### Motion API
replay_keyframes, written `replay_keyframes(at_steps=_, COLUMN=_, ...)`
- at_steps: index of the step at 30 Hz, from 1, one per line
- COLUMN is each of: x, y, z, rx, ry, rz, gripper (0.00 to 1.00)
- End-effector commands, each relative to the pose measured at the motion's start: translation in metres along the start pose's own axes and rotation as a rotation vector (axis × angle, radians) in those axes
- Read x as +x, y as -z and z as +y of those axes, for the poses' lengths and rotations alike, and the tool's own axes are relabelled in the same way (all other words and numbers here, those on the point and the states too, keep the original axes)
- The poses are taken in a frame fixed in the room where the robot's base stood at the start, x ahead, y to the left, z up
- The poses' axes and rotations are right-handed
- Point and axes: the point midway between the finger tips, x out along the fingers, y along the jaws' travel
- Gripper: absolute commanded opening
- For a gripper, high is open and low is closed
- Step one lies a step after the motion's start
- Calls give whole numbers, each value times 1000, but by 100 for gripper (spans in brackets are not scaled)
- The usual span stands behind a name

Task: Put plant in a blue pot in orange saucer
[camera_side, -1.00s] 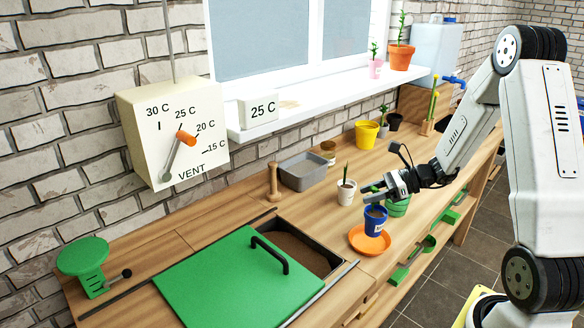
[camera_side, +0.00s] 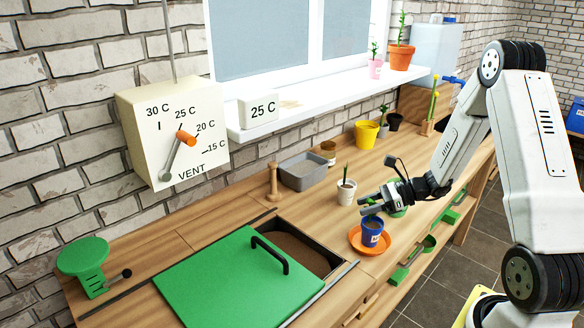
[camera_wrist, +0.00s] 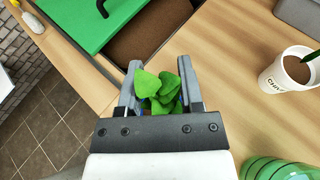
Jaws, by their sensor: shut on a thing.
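The blue pot (camera_side: 372,231) with a white label is upright over the orange saucer (camera_side: 355,241), within its rim in the side view. I cannot tell whether its base touches the saucer. My gripper (camera_side: 369,205) is at the top of the pot and shut on the plant in the blue pot. In the wrist view, green leaves (camera_wrist: 165,88) show between the two fingers of my gripper (camera_wrist: 160,68). Most of the pot and the saucer are hidden there.
A white pot with a plant (camera_side: 346,191) stands behind my gripper. Green pots (camera_wrist: 275,168) are close on the right in the wrist view. A green lid (camera_side: 235,280) partly covers a soil bin to the left. A grey tray (camera_side: 303,170) stands by the wall.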

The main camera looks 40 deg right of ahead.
Motion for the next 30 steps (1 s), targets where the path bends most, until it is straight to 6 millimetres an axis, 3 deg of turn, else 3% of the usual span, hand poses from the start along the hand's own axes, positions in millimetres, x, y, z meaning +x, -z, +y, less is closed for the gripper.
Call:
replay_keyframes(at_steps=1, x=0, y=0, z=0, rx=0, ry=0, rz=0, gripper=54)
replay_keyframes(at_steps=4, x=0, y=0, z=0, rx=0, ry=0, rz=0, gripper=83)
replay_keyframes(at_steps=19, x=-3, y=-3, z=0, rx=-1, ry=1, rz=0, gripper=83)
replay_keyframes(at_steps=30, x=-46, y=-3, z=-1, rx=-1, ry=5, rz=1, gripper=83)
